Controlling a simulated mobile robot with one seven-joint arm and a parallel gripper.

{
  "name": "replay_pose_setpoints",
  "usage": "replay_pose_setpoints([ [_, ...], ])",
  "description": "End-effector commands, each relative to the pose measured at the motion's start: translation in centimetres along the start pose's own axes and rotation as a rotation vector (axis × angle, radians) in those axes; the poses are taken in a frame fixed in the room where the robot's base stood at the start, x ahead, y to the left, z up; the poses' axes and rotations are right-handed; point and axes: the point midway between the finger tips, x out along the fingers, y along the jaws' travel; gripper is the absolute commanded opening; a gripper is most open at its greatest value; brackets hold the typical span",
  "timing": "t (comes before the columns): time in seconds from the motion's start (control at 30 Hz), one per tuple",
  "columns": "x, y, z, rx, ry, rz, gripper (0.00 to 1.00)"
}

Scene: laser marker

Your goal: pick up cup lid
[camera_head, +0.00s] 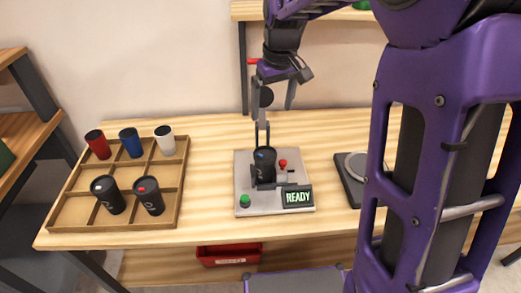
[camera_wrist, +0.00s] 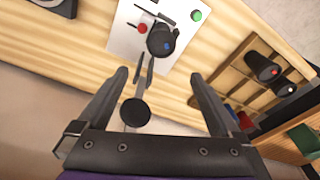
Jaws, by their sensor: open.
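A black cup (camera_head: 264,168) stands upright in the fixture of the laser marker (camera_head: 244,183). Its dark cup lid (camera_head: 265,152) has a small blue mark and sits on top; the lid also shows in the wrist view (camera_wrist: 164,42). My gripper (camera_head: 274,104) is open and empty, above and behind the cup. In the wrist view my gripper's fingers (camera_wrist: 159,75) are spread apart, with the lid beyond their tips. A black round piece (camera_wrist: 135,112) on thin grey bars shows between the fingers; its join to the marker is unclear.
A divided wooden tray (camera_head: 178,192) at left holds several cups, including a black one with a red mark (camera_head: 149,195). A dark device with a round plate (camera_head: 352,176) stands right of the marker, partly behind my arm. Bare table lies between tray and marker.

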Motion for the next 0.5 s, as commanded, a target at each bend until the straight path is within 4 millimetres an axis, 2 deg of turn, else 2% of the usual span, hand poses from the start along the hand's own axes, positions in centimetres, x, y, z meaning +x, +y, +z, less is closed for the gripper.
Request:
replay_pose_setpoints([
  [0.3, 6.8, -0.1, 0.1, 0.002, -0.006, -0.002, 1.00],
  [0.5, 10.4, -0.1, 0.1, 0.003, -0.003, -0.001, 1.00],
])
